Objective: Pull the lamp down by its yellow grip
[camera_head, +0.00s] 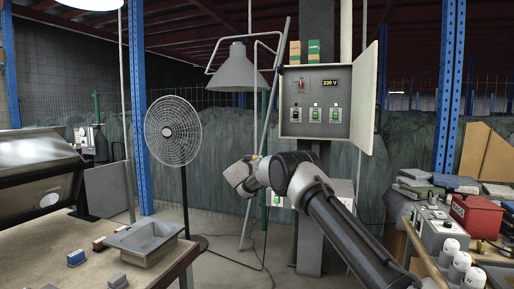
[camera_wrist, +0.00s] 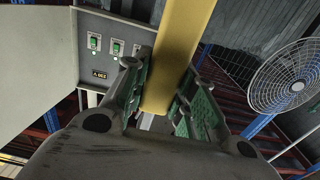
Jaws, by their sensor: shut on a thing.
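The grey lamp (camera_head: 238,72) hangs with its wide shade facing down, left of the control box in the head view. The yellow grip is a flat bar (camera_wrist: 172,85) running down from the top edge of the wrist view between my fingers. My gripper (camera_wrist: 160,95) is shut on it, with the green finger pads on both sides. In the head view my gripper (camera_head: 240,174) is below and near the lamp; its fingers and the hold on the grip are too small and covered to make out there. The lamp shade cannot be made out in the wrist view.
A control box (camera_head: 316,102) with an open door is on the column right of the lamp. A standing fan (camera_head: 173,131) is to the left. A workbench with a grey tray (camera_head: 145,240) is at lower left. A red box (camera_head: 475,216) and clutter are at right.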

